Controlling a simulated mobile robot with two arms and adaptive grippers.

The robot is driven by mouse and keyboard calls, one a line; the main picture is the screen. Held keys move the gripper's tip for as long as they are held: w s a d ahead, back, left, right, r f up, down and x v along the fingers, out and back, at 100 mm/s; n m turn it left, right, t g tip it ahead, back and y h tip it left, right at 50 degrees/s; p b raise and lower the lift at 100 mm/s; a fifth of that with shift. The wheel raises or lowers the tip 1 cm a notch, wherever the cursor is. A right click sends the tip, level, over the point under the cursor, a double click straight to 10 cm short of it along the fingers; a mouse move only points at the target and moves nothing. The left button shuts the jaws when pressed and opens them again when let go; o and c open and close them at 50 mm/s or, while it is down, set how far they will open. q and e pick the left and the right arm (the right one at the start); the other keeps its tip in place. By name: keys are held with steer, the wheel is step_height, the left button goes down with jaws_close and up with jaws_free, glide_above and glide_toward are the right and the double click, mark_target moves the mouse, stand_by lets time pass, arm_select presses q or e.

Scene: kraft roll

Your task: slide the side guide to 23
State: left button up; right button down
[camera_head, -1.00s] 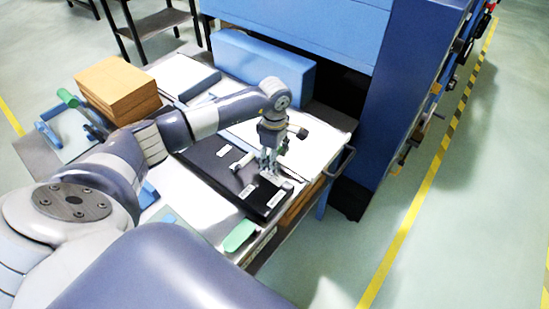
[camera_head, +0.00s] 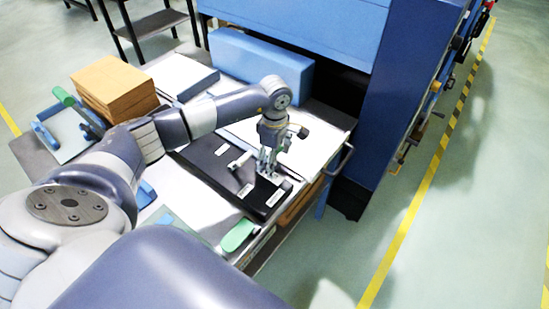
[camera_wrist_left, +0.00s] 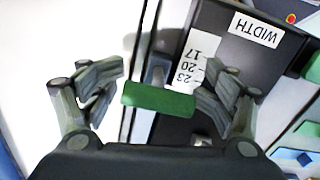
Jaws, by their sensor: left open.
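The side guide's green grip (camera_wrist_left: 158,100) lies between the fingers of my left gripper (camera_wrist_left: 160,92) in the left wrist view. The fingers are open, with a gap on the left side; the right fingertips are close to the grip's right end. A grey stem (camera_wrist_left: 157,72) shows behind the grip. The white scale (camera_wrist_left: 196,58) beside it reads 17, 20 and 23, with 23 nearest the grip. I cannot tell the exact reading. In the head view my left gripper (camera_head: 267,165) is low over the black panel (camera_head: 205,158) and hides the grip.
A WIDTH label (camera_wrist_left: 256,29) is on the black panel. A stack of brown kraft sheets (camera_head: 115,88) and a long blue block (camera_head: 262,62) stand on the table. A green-handled lever (camera_head: 64,97) stands at the left. A blue machine (camera_head: 400,85) rises behind.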

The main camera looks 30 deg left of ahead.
arm_select(q)
step_height(320, 180, up, 12)
steer(key=shift+r, duration=0.1)
stand_by(0.5)
stand_by(0.4)
